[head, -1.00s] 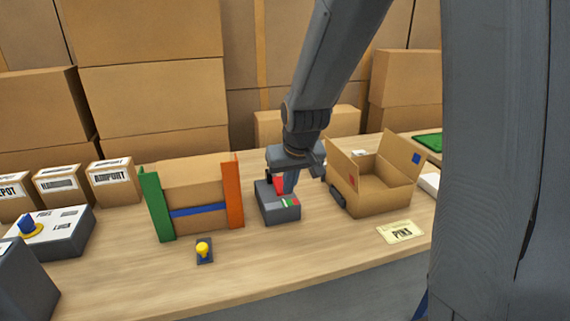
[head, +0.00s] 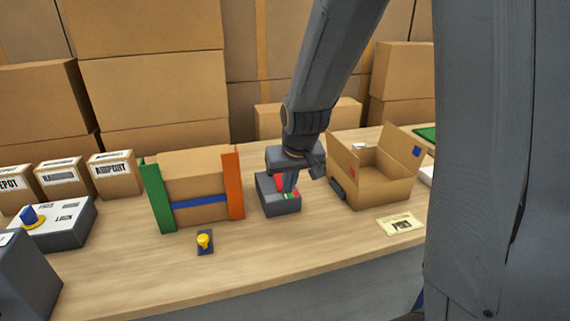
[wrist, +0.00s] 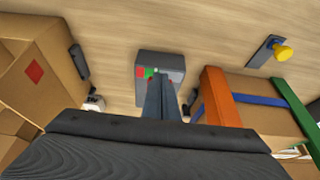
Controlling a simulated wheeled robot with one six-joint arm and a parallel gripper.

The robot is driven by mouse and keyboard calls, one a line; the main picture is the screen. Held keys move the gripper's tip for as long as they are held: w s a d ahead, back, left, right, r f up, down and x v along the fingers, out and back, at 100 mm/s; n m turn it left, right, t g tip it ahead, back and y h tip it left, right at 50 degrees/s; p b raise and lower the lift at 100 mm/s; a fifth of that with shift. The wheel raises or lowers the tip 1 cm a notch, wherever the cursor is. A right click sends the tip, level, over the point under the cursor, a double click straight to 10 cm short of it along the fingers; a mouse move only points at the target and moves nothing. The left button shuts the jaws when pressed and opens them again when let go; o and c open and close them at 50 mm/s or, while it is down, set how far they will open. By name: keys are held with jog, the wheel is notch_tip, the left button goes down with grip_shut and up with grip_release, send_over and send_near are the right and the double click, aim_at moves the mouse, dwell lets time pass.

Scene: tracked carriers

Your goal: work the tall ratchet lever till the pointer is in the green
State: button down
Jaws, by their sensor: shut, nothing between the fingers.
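A grey box (head: 281,207) with a small red and green scale on its top stands mid-bench. A red part (head: 268,185), perhaps the lever, shows beside my fingers at its back left; the rest is hidden. My gripper (head: 289,189) is shut and points down over the box, in front of that red part. Whether it touches it I cannot tell. In the wrist view my fingers (wrist: 163,82) reach over the box (wrist: 168,62), beside the red and green scale (wrist: 148,72). The pointer is too small to make out.
A carton between green and orange boards (head: 234,190) stands close on the left. An open carton (head: 375,190) stands close on the right. A yellow knob (head: 204,240) sits in front left. The bench front is mostly clear.

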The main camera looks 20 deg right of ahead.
jog(key=s+f+p+v, duration=0.1)
jog(key=s+p+v, duration=0.1)
jog(key=v, duration=1.1)
jog(key=shift+s, duration=0.5)
jog(key=s+f+g, duration=0.4)
jog(key=s+f, duration=0.7)
jog(key=shift+a, duration=0.1)
dwell(0.6)
